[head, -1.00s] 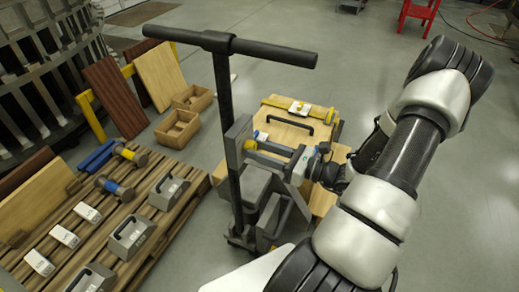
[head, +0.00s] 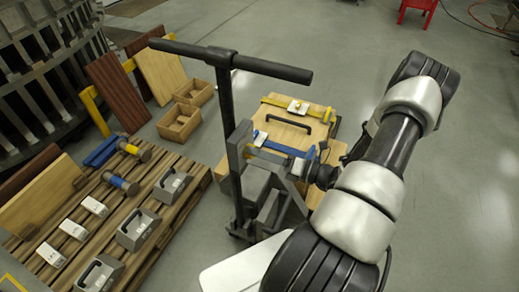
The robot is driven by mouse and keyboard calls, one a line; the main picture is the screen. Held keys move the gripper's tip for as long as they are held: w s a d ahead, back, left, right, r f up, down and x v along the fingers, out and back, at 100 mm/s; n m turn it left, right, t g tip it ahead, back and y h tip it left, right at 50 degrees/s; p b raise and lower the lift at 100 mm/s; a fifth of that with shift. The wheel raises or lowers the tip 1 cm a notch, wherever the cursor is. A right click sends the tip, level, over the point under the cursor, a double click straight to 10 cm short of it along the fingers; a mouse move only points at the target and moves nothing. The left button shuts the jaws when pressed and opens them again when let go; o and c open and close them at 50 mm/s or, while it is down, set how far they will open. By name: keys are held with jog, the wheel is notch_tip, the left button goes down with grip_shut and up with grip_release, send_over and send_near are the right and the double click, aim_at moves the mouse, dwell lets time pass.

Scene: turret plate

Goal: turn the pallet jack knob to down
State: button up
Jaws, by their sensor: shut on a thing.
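The pallet jack is a dark steel frame with a T-shaped handle (head: 228,60) on an upright post, standing in the middle of the head view. A grey box (head: 238,150) is fixed on its post. My gripper (head: 258,152) reaches in from the right to the front of this box, and its fingers are shut on the small knob there. The fingers and wrist cover most of the knob, so I cannot tell which way it points.
A wooden pallet (head: 150,228) at left carries grey weights, white blocks and blue-and-yellow tools. Wooden boxes (head: 179,122) stand behind it. A plywood case (head: 290,130) with a black handle lies behind the jack. Grey floor is clear at right.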

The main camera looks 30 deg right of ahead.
jog(key=shift+m, duration=0.5)
jog(key=o, duration=1)
jog(key=shift+o, duration=0.2)
jog(key=shift+s+d, duration=0.1)
jog(key=v, duration=1.7)
jog(key=shift+s, duration=0.1)
